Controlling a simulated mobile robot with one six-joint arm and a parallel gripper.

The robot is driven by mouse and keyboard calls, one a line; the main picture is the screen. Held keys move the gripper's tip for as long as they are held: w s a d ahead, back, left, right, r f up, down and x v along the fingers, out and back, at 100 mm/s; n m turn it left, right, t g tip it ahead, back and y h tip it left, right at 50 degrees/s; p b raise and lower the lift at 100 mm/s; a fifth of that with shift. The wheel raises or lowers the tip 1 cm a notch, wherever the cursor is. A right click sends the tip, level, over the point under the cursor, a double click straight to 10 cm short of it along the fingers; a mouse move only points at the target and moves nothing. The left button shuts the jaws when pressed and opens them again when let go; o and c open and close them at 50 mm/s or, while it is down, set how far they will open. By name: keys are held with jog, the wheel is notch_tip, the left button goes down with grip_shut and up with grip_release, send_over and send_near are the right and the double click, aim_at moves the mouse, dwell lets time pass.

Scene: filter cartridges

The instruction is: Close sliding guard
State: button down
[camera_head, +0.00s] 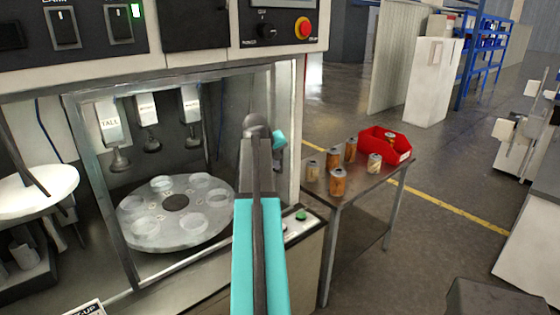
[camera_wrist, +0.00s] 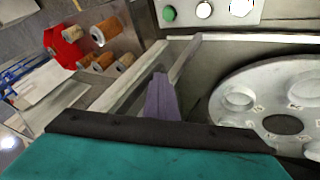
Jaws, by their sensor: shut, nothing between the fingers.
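The machine's front opening has a metal frame (camera_head: 100,185), which appears to belong to the sliding guard. I cannot tell from these frames how far across the guard stands. Behind the frame is a round grey turntable (camera_head: 175,203) with clear cups; it also shows at the right of the wrist view (camera_wrist: 283,123). In the head view my arm covers most of my gripper, at the right side of the opening. In the wrist view my gripper (camera_wrist: 160,80) is shut and empty, its fingertips close to a metal upright (camera_wrist: 186,58). I cannot tell whether they touch it.
A side table (camera_head: 345,188) right of the machine bears several orange and tan cartridges and a red bin (camera_head: 384,146). A button panel (camera_head: 298,226) with a green button is below the opening's right side. Open floor lies beyond the table.

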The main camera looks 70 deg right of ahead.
jog(key=shift+s+d+r, duration=0.15)
jog(key=shift+s+d, duration=0.15)
jog(key=shift+d, duration=0.05)
jog(key=w+a+r+b, duration=0.1)
jog(key=w+a+r, duration=0.1)
jog(key=a+r, duration=0.5)
jog(key=a, duration=0.3)
jog(key=shift+w+r+b, duration=0.35)
jog(key=shift+w, duration=0.05)
dwell(0.6)
